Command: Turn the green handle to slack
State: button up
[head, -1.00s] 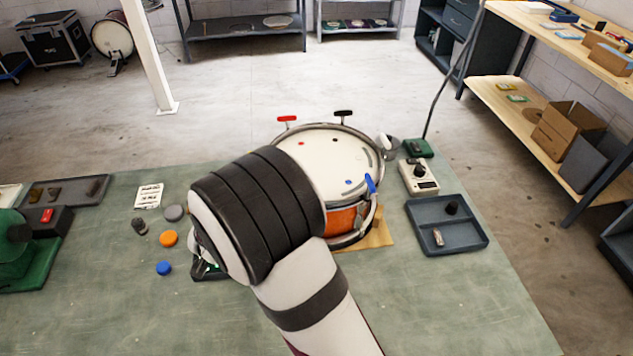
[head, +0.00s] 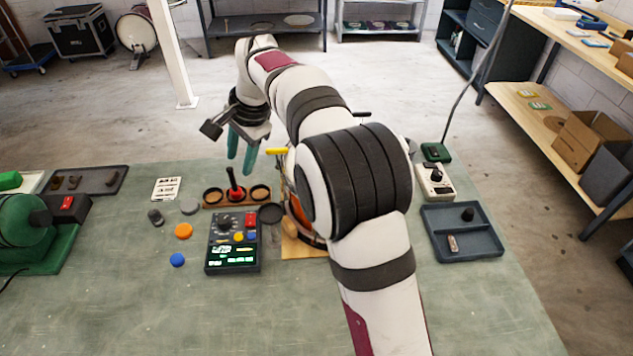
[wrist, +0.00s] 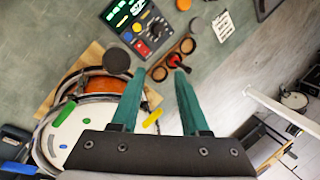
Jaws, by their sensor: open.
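The drum (head: 297,205) stands on the bench, mostly hidden behind my arm in the head view. In the wrist view its pale head and metal rim (wrist: 55,142) show at the lower left. A green elongated piece (wrist: 65,113), apparently the green handle, shows at the drum's rim there; my arm hides it in the head view. A yellow handle (wrist: 153,117) sticks out from the drum; it also shows in the head view (head: 277,151). My gripper (head: 241,160) is open and empty, with teal fingers pointing down, left of the drum. In the wrist view its fingertips (wrist: 158,73) are apart from the green piece.
A control box (head: 233,243) and a wooden holder with a red-topped tool (head: 236,190) stand left of the drum. A blue handle (wrist: 18,168) is at the drum's other side. A divided tray (head: 462,232) lies at right. The front of the bench is clear.

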jog(key=s+d+r+m+g+h, duration=0.2)
jog(key=s+d+r+m+h, duration=0.15)
jog(key=d+r+m, duration=0.85)
jog(key=f+n, duration=0.1)
jog(key=f, duration=0.4)
jog(key=d+f+n, duration=0.1)
jog(key=f, duration=0.5)
jog(key=d+f+n, duration=0.1)
jog(key=f, duration=0.4)
jog(key=shift+s+f, duration=0.25)
jog(key=shift+s, duration=0.15)
jog(key=shift+c, duration=0.3)
grip_shut()
